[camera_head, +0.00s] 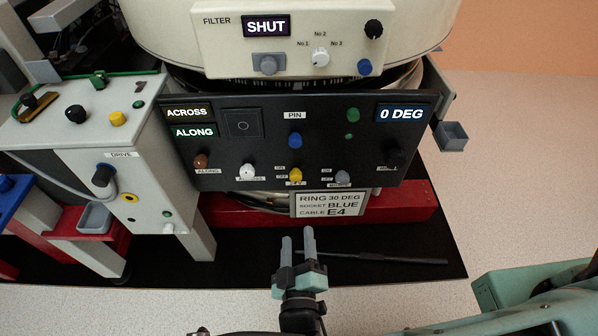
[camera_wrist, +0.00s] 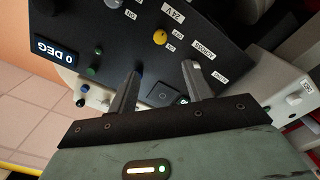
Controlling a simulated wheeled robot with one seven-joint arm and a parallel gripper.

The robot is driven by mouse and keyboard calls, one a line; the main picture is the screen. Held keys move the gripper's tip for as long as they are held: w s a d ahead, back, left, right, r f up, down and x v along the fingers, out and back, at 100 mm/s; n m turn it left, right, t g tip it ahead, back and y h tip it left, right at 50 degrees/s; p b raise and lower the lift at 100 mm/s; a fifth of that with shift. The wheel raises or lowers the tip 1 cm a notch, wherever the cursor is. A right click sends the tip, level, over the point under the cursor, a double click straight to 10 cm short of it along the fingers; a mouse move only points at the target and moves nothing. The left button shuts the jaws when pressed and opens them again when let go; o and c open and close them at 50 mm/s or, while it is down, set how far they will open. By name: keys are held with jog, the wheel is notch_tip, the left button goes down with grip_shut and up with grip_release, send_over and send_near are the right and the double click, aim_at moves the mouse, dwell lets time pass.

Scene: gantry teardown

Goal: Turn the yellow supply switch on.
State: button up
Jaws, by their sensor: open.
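The yellow supply switch (camera_head: 295,174) is a small knob low on the black panel (camera_head: 225,165), with ON and OFF marks beside it. It also shows in the wrist view (camera_wrist: 160,37), near the 24V label (camera_wrist: 173,11). I cannot tell which way its lever sits. My gripper (camera_head: 298,243) is open and empty, in front of and below the panel in the head view. In the wrist view the fingers (camera_wrist: 161,78) are apart, with the switch beyond the gap between them. Nothing touches the switch.
A grey switch (camera_head: 342,177) stands right of the yellow one, a white knob (camera_head: 248,171) left, and a blue knob (camera_head: 295,140) above. A label plate (camera_head: 323,204) hangs below. A grey cabinet (camera_head: 135,165) stands left. A dark rod (camera_head: 400,258) lies on the black mat.

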aim_at(296, 179)
jog(key=w, duration=1.1)
jog(key=w+b, duration=0.1)
jog(key=w, duration=0.5)
jog(key=shift+d, duration=0.3)
jog(key=c, duration=1)
